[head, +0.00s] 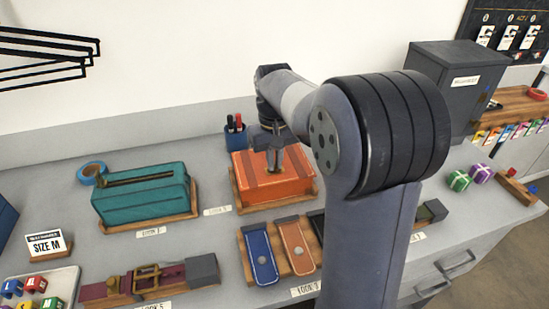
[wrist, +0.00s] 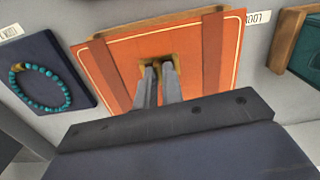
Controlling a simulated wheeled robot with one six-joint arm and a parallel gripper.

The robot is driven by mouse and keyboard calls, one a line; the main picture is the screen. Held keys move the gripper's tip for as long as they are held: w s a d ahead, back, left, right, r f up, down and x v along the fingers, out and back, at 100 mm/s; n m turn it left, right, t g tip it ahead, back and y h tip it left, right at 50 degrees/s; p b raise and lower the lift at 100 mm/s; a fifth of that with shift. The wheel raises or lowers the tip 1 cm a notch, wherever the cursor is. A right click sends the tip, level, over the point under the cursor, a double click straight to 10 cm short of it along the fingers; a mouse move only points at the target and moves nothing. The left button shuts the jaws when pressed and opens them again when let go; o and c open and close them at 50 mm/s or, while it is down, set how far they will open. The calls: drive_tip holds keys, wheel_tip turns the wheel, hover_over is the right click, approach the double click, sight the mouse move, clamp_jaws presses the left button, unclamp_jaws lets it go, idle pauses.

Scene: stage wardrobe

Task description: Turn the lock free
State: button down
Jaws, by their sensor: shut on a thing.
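An orange case (head: 272,183) with two darker straps lies on a wooden board at the back of the counter. My gripper (head: 273,158) reaches down over the case. In the wrist view my gripper's fingers (wrist: 158,72) are close together at the brass lock and shut on part of it. The gripped part is mostly hidden by the fingers, so I cannot tell how far it is turned. The orange case also shows in the wrist view (wrist: 120,60).
A teal case (head: 145,200) stands left of the orange one. Blue and orange straps (head: 262,258) lie on boards in front. A pen cup (head: 237,137) is behind. A beaded bracelet (wrist: 40,88) lies on a dark pad beside the case. A grey cabinet (head: 455,95) stands at right.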

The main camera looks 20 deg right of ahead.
drive_tip(key=n+p, duration=0.2)
drive_tip(key=n, duration=0.2)
drive_tip(key=shift+r, duration=0.15)
drive_tip(key=n+p, duration=0.1)
drive_tip(key=n, duration=0.3)
drive_tip(key=shift+n+p, duration=0.35)
drive_tip(key=shift+n, duration=0.05)
drive_tip(key=n+p, duration=0.1)
drive_tip(key=n, duration=0.3)
drive_tip(key=shift+w+n+p, duration=0.1)
drive_tip(key=shift+n+p, duration=0.35)
drive_tip(key=shift+n, duration=1.55)
drive_tip(key=c, duration=1.5)
unclamp_jaws()
drive_tip(key=shift+c, duration=0.2)
wheel_tip(320, 180, up, 11)
drive_tip(key=shift+f, duration=0.2)
